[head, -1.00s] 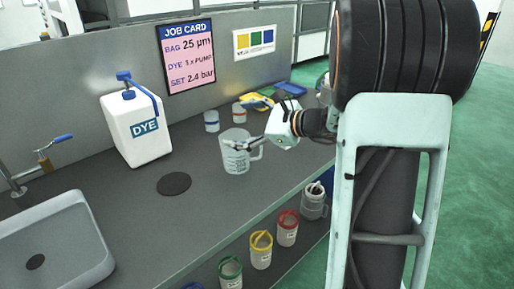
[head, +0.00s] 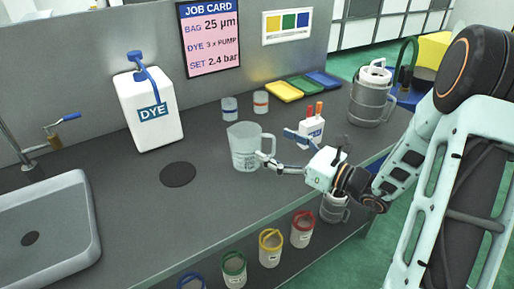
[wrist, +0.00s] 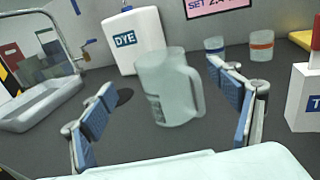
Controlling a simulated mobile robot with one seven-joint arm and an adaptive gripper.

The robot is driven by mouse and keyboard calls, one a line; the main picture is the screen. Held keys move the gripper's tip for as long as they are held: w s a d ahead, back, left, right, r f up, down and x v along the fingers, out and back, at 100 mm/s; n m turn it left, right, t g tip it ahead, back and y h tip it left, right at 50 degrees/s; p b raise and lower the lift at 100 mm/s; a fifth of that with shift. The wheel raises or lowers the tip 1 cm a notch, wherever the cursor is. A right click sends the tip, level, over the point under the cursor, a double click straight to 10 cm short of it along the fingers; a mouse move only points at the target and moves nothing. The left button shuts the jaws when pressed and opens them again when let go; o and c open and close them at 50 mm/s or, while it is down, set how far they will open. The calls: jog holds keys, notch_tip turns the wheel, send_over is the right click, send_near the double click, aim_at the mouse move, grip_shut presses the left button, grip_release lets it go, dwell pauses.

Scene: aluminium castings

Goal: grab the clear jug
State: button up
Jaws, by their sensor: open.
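The clear jug (head: 245,147) stands upright on the grey counter, its handle (head: 268,146) turned to the right. My gripper (head: 279,156) is just to the right of the jug, pointing left, with its fingers near the handle. In the wrist view the clear jug (wrist: 166,88) stands ahead, between the two spread blue-padded fingers of my gripper (wrist: 165,112), its handle (wrist: 193,92) on the right. The gripper is open and empty. I cannot tell whether a fingertip touches the handle.
A white DYE container (head: 148,108) stands behind left, with a sink (head: 45,232) at far left. A white box with pens (head: 311,131) stands close behind my gripper. Two small jars (head: 261,102), coloured trays (head: 284,91) and a grey canister (head: 371,98) are farther back.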

aim_at(254, 148)
jog(key=x, duration=0.9)
jog(key=shift+w+a, duration=0.2)
jog(key=shift+a, duration=0.15)
jog(key=c, duration=1.6)
